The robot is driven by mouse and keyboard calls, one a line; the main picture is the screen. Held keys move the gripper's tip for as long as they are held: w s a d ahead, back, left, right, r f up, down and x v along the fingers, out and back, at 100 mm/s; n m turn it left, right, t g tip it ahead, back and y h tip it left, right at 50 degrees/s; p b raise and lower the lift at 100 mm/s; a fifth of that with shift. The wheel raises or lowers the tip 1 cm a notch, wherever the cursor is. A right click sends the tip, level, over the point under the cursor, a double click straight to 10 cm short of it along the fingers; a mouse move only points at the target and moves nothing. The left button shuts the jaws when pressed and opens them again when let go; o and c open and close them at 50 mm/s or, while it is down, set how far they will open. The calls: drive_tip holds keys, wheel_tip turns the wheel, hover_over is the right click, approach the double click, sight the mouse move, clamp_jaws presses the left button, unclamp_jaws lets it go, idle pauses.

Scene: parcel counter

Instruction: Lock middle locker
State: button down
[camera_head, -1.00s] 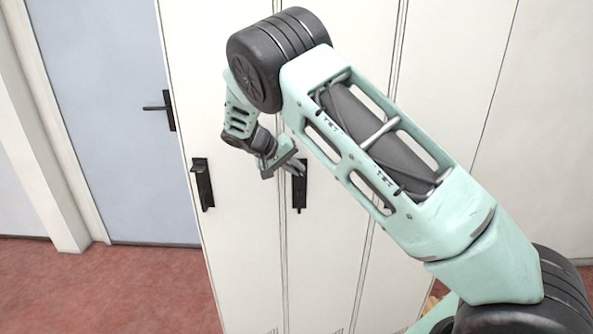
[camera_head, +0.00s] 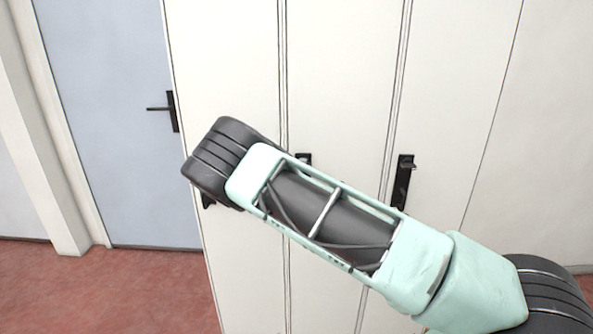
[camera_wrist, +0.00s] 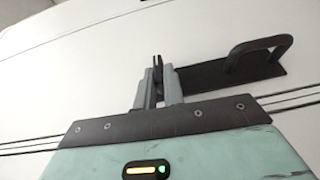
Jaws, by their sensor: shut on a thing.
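The middle locker (camera_head: 335,80) is a tall white door, closed as far as I can see. The top of its black lock plate (camera_head: 304,158) shows just above my arm; the rest is hidden. In the wrist view, my gripper (camera_wrist: 158,88) is shut on a small dark lock knob (camera_wrist: 157,62) at the left end of a black plate (camera_wrist: 205,77). A looped black handle (camera_wrist: 262,50) stands out at the plate's right. My gripper is hidden behind my arm in the head view. The knob's exact turn is hard to tell.
The right locker has a black handle plate (camera_head: 402,183). The left locker's handle (camera_head: 207,200) is mostly hidden by my arm. A blue-grey door (camera_head: 105,90) with a black lever stands at left. The red floor (camera_head: 100,285) is clear there.

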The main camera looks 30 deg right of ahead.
drive_tip(key=shift+h, duration=0.3)
idle(0.4)
drive_tip(key=c, duration=1.5)
unclamp_jaws()
drive_tip(key=shift+f, duration=0.1)
drive_tip(key=shift+a, duration=0.1)
drive_tip(key=w+a+b, duration=0.1)
drive_tip(key=a+b, duration=0.1)
drive_tip(key=a, duration=0.6)
drive_tip(key=w+a+b, duration=0.2)
drive_tip(key=a, duration=0.7)
drive_tip(key=shift+w+f+b, duration=0.15)
drive_tip(key=shift+w+b, duration=0.1)
drive_tip(key=shift+b, duration=0.15)
drive_tip(key=shift+d, duration=0.1)
